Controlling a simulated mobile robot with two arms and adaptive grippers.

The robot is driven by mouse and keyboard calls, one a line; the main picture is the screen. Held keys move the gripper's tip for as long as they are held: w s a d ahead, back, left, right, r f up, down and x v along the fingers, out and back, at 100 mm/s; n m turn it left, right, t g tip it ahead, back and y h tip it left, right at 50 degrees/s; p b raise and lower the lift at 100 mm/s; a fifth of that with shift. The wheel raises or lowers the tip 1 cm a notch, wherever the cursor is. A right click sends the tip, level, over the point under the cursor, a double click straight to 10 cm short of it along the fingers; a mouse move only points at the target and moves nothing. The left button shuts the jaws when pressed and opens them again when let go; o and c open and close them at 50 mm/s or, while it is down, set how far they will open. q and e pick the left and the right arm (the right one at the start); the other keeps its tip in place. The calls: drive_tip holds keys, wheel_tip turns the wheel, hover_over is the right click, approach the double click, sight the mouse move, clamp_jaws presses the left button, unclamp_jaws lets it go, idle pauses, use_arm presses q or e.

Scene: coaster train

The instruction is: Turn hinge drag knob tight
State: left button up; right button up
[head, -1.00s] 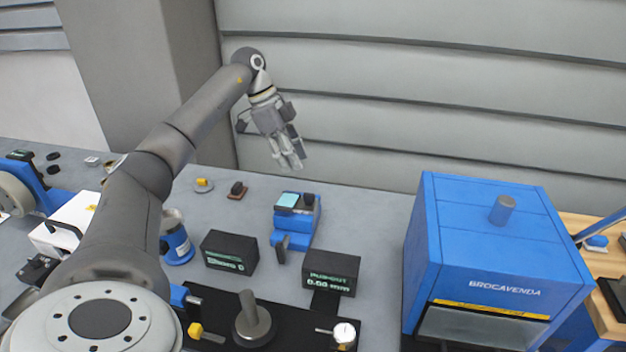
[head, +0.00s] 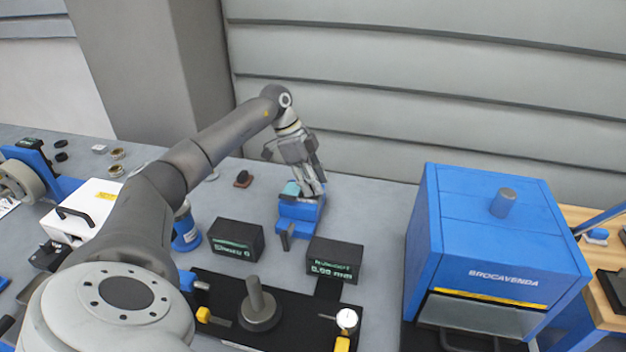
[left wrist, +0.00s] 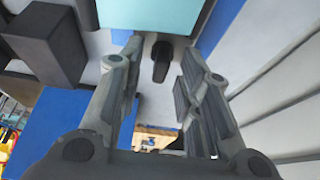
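A small blue device (head: 300,211) with a light cyan block on top stands on the grey bench. The cyan block (left wrist: 150,14) fills the top of the left wrist view. Beside it a dark knob-like part (left wrist: 161,62) shows between my fingers; I cannot tell for sure that it is the hinge drag knob. My left gripper (head: 316,191) is over the device's right side, fingers down. In the left wrist view its fingers (left wrist: 157,62) are apart, one on each side of the dark part, with no clear contact. My right gripper is not in view.
Two black display boxes, one left (head: 236,240) and one right (head: 336,260), stand in front of the device, with a dark lever (head: 285,240) near them. A large blue oven-like machine (head: 497,250) stands at the right. The ribbed wall (head: 420,110) is close behind.

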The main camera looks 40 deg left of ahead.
use_arm(q)
drive_tip(key=c, duration=0.6)
clamp_jaws()
